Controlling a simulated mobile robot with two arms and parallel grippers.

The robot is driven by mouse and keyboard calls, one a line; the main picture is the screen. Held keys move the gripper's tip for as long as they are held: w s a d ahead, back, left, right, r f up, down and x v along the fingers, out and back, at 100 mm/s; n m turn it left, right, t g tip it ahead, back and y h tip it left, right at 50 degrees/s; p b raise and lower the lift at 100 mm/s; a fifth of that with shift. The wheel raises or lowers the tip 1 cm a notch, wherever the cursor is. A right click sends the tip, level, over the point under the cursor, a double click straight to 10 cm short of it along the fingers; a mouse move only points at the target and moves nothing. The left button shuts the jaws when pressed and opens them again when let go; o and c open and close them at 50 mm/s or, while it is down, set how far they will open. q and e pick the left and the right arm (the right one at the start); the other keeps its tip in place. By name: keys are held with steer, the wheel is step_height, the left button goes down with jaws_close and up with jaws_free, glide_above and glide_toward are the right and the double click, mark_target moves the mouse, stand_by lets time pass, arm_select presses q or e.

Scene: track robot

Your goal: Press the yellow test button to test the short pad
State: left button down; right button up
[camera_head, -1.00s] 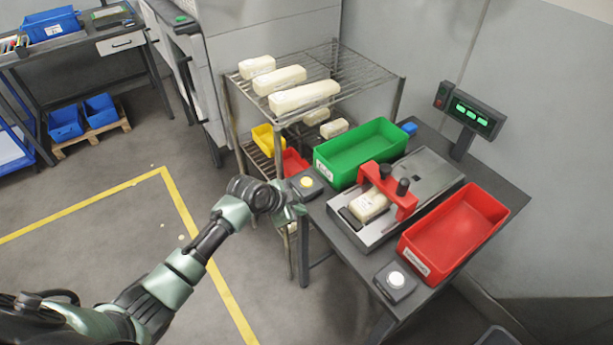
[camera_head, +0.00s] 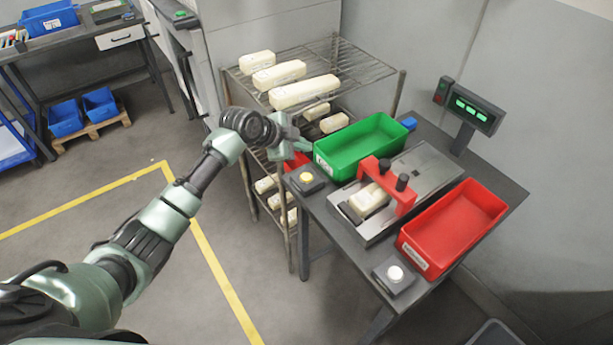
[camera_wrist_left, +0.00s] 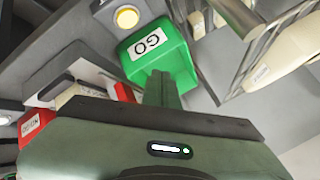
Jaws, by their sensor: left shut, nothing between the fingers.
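The yellow test button (camera_head: 306,178) sits on a small dark box at the near left corner of the grey table. It also shows near the top of the left wrist view (camera_wrist_left: 127,17). A cream pad (camera_head: 368,200) lies in the test fixture under a red bridge with black knobs. My left gripper (camera_head: 303,147) is shut and empty, beyond and above the yellow button, by the left end of the green bin. Its shut fingers (camera_wrist_left: 161,90) show in the left wrist view, apart from the button. My right gripper is not in view.
A green bin (camera_head: 361,148) and a red bin (camera_head: 453,226) flank the fixture. A white button (camera_head: 395,274) is at the near edge. A wire rack (camera_head: 345,65) with several cream pads stands behind. A display (camera_head: 471,109) shows green lights.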

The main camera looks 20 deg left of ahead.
arm_select(q)
steer(key=b, duration=0.6)
glide_above(304, 178)
step_height(304, 178, down, 7)
steer(key=shift+w+f, duration=0.1)
steer(key=shift+f, duration=0.1)
steer(key=shift+f+b, duration=0.4)
steer(key=shift+f, duration=0.25)
steer(key=shift+f, duration=0.1)
stand_by(0.9)
steer(key=shift+f, duration=0.3)
steer(key=shift+f+b, duration=0.45)
steer(key=shift+b, duration=0.05)
stand_by(0.5)
stand_by(0.4)
steer(key=shift+r+p, duration=0.7)
steer(key=shift+r, duration=0.15)
steer(key=shift+r, duration=0.1)
